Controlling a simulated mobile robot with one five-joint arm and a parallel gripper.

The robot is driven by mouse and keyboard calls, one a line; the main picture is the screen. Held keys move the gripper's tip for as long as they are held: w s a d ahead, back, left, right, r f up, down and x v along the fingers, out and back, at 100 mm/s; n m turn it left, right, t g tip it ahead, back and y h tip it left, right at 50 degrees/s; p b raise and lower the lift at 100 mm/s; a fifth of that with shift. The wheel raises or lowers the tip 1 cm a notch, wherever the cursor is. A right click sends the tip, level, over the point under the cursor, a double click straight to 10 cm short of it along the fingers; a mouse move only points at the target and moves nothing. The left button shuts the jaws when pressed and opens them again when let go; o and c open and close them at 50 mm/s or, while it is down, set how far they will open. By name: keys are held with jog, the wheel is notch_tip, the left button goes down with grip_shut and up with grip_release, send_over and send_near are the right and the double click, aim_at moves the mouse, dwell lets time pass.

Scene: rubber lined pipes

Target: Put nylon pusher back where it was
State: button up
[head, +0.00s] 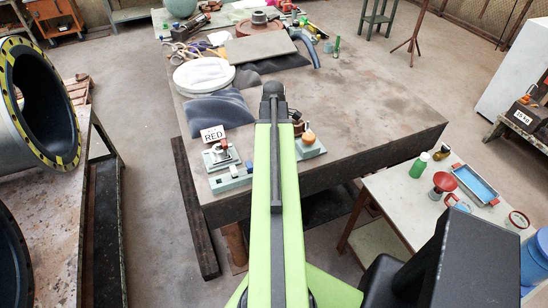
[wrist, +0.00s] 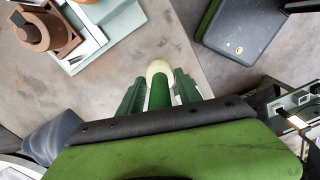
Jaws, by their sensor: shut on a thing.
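My gripper (wrist: 159,77) shows in the wrist view with its two green fingers shut around a green rod with a rounded cream end. This looks like the nylon pusher (wrist: 159,92). The cream end points away from my wrist, above a grey-brown worktop. I cannot tell the height of its tip over the surface. In the head view my own arm reaches over the large table (head: 375,110), and the gripper and pusher are hidden behind it.
A pale fixture (wrist: 100,35) with a brown round part (wrist: 40,28) lies upper left in the wrist view. A dark box (wrist: 240,25) is upper right. In the head view, a clamp fixture (head: 231,180) and RED sign (head: 213,134) stand left of my arm; the table's right side is clear.

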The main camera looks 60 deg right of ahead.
notch_tip(320, 180, down, 4)
jog(key=b, duration=0.4)
jog(key=shift+f, duration=0.2)
jog(key=shift+r, duration=0.25)
jog(key=shift+f, duration=0.2)
jog(key=o, duration=1.4)
jog(key=shift+c, duration=0.2)
jog(key=shift+r, duration=0.1)
notch_tip(320, 180, up, 12)
jog(key=p, duration=1.2)
jog(key=shift+r, duration=0.25)
jog(key=shift+f, duration=0.1)
